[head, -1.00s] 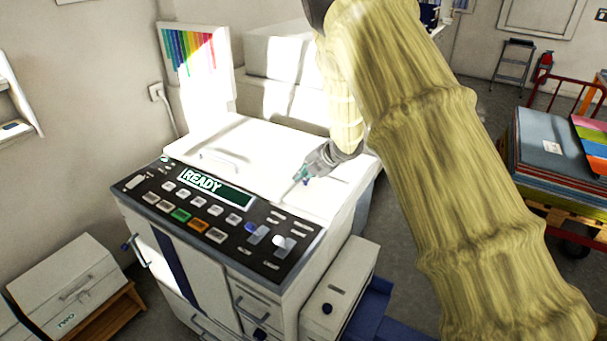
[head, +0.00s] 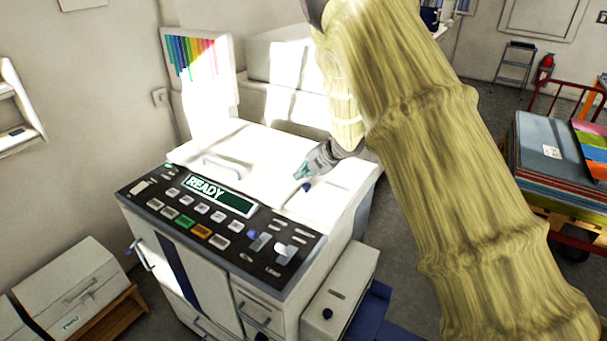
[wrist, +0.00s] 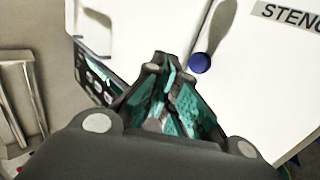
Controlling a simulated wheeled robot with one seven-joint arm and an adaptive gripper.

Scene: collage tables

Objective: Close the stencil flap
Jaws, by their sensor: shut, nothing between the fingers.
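The printing machine (head: 215,268) has a white top and a dark panel reading READY. A white panel labelled "STENC" (wrist: 290,18) shows in the wrist view, the lettering cut off by the edge. I take it for the stencil flap; its angle is hard to tell against the bright top. A blue knob (head: 306,187) on a thin grey stem stands at the top's front right; it also shows in the wrist view (wrist: 200,62). My gripper (head: 299,175) is shut and empty, close beside the knob. In the wrist view its fingertips (wrist: 163,68) are left of the knob; contact is unclear.
A grey handle (head: 228,160) lies on the left of the white top. The button panel (head: 200,212) runs along the front edge. A white side unit (head: 338,290) stands at the right. A cart with stacked coloured sheets (head: 545,165) is farther right.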

